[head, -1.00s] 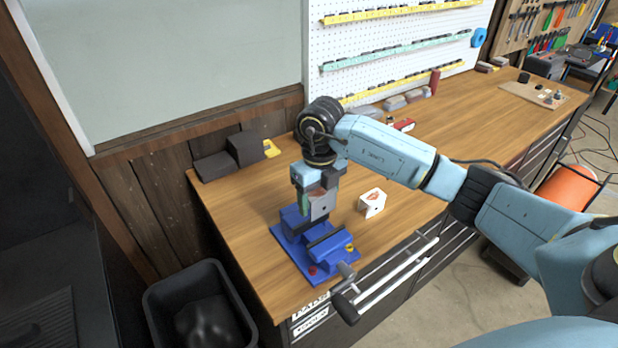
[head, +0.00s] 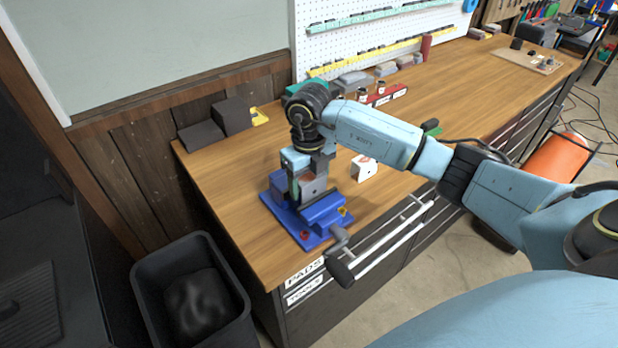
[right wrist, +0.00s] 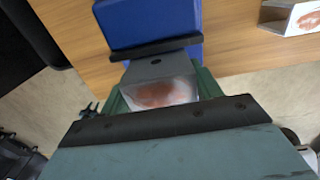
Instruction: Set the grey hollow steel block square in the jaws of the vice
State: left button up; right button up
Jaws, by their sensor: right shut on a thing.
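The grey hollow steel block (head: 314,187) is held in my right gripper (head: 307,181), low over the blue vice (head: 323,212). In the head view the block overlaps the gap between the vice's jaws; I cannot tell whether it touches the bottom. In the right wrist view the block (right wrist: 158,68) lies between the green fingers of my right gripper (right wrist: 160,92), its top edge close to a dark jaw face (right wrist: 155,47) of the blue vice (right wrist: 150,18). A reddish-brown patch shows at the block's near end. My left gripper is out of view.
A white block with a red print (head: 365,169) stands right of the vice. Dark blocks (head: 233,115) sit at the back left, and small items line the pegboard (head: 375,30). A black bin (head: 190,290) stands below the bench's left edge. The bench (head: 235,190) is clear left of the vice.

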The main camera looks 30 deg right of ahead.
jog(key=shift+f, duration=0.5)
jog(key=shift+f+b, duration=0.25)
jog(key=shift+b, duration=0.15)
jog(key=o, duration=1.3)
jog(key=shift+c, duration=0.2)
notch_tip(320, 180, up, 14)
jog(key=shift+f+b, duration=0.25)
jog(key=shift+b, duration=0.45)
